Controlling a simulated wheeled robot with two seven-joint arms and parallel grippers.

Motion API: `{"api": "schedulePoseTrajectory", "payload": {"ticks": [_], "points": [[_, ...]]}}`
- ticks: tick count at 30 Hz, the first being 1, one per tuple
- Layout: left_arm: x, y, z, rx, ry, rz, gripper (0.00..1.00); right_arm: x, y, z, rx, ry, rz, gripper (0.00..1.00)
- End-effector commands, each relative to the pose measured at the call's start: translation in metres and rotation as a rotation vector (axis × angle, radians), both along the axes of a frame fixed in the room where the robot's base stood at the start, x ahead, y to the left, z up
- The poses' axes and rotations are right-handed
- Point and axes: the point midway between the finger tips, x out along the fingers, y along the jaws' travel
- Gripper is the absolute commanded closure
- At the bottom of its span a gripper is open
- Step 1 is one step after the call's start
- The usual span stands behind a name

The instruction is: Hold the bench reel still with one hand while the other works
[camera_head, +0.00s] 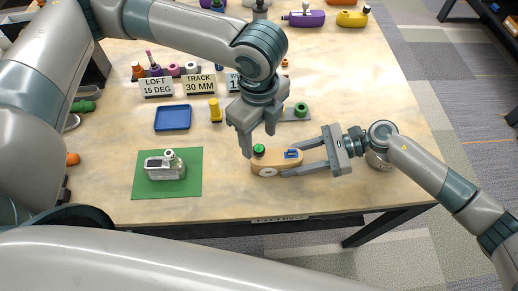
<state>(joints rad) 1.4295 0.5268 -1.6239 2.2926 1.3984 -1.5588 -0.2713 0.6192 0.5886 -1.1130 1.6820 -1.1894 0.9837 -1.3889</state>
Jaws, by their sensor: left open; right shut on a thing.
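The bench reel looks to be the tan rounded body (265,169) near the front middle of the table, with a green knob (259,150) on its left end and a blue part (292,154) on its right. My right gripper (292,161) comes in from the right and is shut on the reel's right end. My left gripper (257,146) is open, pointing down over the reel's left end, with its fingers close to the green knob. Whether they touch the knob cannot be told. The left hand hides part of the table behind the reel.
A grey-white reel-like device (163,172) stands on a green mat (193,186) at left. A blue tray (173,118), a yellow upright piece (214,108) and labelled signs (157,87) lie behind. A grey plate (291,119) with a green knob sits behind the reel. The front right tabletop is mostly clear.

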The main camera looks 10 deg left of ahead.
Motion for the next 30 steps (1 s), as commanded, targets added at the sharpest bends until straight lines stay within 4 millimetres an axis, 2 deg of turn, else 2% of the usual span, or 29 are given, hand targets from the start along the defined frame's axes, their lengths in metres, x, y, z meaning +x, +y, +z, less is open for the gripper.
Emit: {"api": "schedulePoseTrajectory", "payload": {"ticks": [9,15,29,30], "points": [[-0.001,0.0,-0.039,0.0,0.002,0.0,0.47,0.0,0.0,-0.001,-0.001,0.001,0.001,0.88],[0.0,0.0,-0.056,0.0,0.0,0.0,0.47,0.0,0.0,-0.001,-0.001,0.001,0.001,0.88],[0.0,0.0,-0.064,0.0,-0.001,-0.001,0.47,0.0,0.0,-0.001,-0.001,0.001,0.001,0.88],[0.0,0.0,-0.064,0.0,-0.001,-0.001,0.49,0.0,0.0,-0.001,-0.001,0.001,0.001,0.88]]}}
